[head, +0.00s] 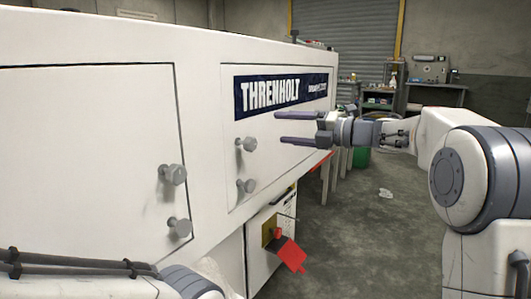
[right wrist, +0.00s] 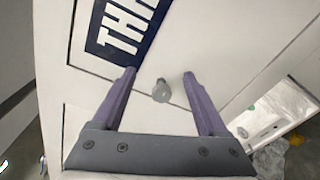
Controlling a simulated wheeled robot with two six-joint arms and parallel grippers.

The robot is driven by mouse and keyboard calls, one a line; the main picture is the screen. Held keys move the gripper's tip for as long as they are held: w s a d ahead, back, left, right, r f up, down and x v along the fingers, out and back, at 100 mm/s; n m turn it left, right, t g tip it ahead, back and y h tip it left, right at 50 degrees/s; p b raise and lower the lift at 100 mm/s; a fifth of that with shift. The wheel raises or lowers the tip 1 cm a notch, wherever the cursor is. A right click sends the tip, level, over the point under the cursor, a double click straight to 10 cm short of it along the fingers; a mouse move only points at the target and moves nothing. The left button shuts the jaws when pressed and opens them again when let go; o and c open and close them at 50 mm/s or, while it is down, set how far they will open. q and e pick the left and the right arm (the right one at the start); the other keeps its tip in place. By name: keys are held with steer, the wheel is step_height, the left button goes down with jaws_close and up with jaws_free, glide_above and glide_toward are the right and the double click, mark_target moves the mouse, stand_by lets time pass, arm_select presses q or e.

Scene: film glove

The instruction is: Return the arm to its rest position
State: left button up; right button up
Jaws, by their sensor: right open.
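My right gripper (head: 279,127) reaches in from the right in the head view, in front of the white machine's panel. Its two purple-grey fingers are apart with nothing between them. In the right wrist view the open fingers (right wrist: 160,74) point at the white panel, and a grey knob (right wrist: 161,91) shows in the gap between them; I cannot tell the exact distance to it. My left gripper is not in view; part of my left arm shows at the lower left of the head view.
The white machine (head: 90,110) fills the left, with grey knobs (head: 174,175) sticking out of its panels. A red switch handle (head: 291,254) juts out below. A dark THRENHOLT sign (head: 284,93) lies behind the gripper. Open concrete floor (head: 365,245) lies to the right; a workbench (head: 437,97) stands behind.

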steer(key=w+d+f+m+t+h, duration=0.2)
steer(key=d+f+m+t+h, duration=0.65)
steer(key=m, duration=0.95)
steer(key=s+d+f+m+g+h, duration=0.1)
steer(key=s+f+m+g+h, duration=0.2)
steer(key=f, duration=0.3)
steer(key=s+d+f+m+g+h, duration=0.1)
steer(key=s+f+m+g+h, duration=0.1)
steer(key=f+m+g, duration=0.3)
steer(key=s+f+m+g+h, duration=0.1)
steer(key=s+f+m+g, duration=0.25)
steer(key=s+f, duration=0.6)
steer(key=s+f+m+g, duration=0.35)
steer(key=s+f, duration=0.35)
steer(key=s, duration=0.6)
steer(key=s+a+r+n+g, duration=0.1)
steer(key=s+a+r+n, duration=0.2)
steer(key=s+a, duration=0.4)
steer(key=s+a+r+n+g, duration=0.2)
steer(key=s+a+r+n, duration=0.1)
steer(key=s+a, duration=0.5)
step_height(320, 180, up, 38)
steer(key=p, duration=3.8)
steer(key=shift+d+y, duration=0.2)
steer(key=shift+y, duration=0.25)
